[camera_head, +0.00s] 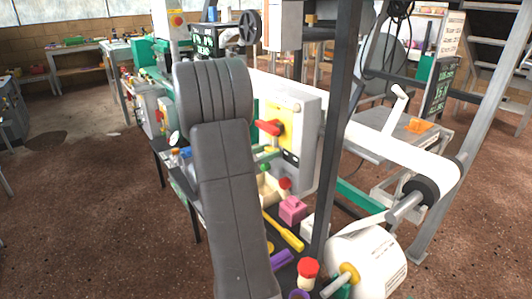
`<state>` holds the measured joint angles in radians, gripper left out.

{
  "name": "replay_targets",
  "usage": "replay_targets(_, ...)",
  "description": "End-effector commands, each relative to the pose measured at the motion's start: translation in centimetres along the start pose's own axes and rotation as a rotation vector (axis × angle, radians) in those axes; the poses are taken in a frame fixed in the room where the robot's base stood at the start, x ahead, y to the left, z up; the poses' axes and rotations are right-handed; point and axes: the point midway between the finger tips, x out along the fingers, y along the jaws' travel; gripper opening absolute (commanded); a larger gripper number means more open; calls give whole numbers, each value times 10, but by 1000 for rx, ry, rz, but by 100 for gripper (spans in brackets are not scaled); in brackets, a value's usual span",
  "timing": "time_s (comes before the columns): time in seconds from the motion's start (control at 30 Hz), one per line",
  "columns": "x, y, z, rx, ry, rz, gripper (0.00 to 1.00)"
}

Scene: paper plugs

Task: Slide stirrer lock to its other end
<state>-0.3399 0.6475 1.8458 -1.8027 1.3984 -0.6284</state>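I cannot make out a stirrer lock for certain in this view. A grey panel box (309,122) stands just right of my arm and carries a red handle (269,128). Below the panel is a cream-coloured part (270,188) with a red knob (285,183) beside it, partly hidden by my arm. My dark grey arm crosses the middle of the view and covers part of the machine. My gripper is not visible, so its state and what it touches do not show.
A pink block (292,209), a yellow bar (284,232) and a red-capped part (308,268) lie on the dark bench. A white paper roll (368,262) and a dark post (338,130) stand to the right. Brown floor (90,220) is open at left.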

Motion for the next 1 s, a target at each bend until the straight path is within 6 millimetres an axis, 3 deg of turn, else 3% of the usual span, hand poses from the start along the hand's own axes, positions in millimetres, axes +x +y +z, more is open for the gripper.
replay_targets(0.03, 0, 0, 0, 0, 0, 0, 17)
replay_targets(0.13, 0, 0, 0, 0, 0, 0, 0)
replay_targets(0.27, 0, 0, -4, 0, 0, 1, 0)
replay_targets(0.5, 0, 0, -28, -1, 1, 1, 0)
replay_targets(0.77, 0, 0, -29, -3, 5, 1, 0)
replay_targets(0.8, 0, 0, -29, -3, 5, 0, 44)
replay_targets(0.9, 0, 0, -28, -2, 4, 0, 58)
replay_targets(1.0, 0, 0, -28, -1, 3, 0, 58)
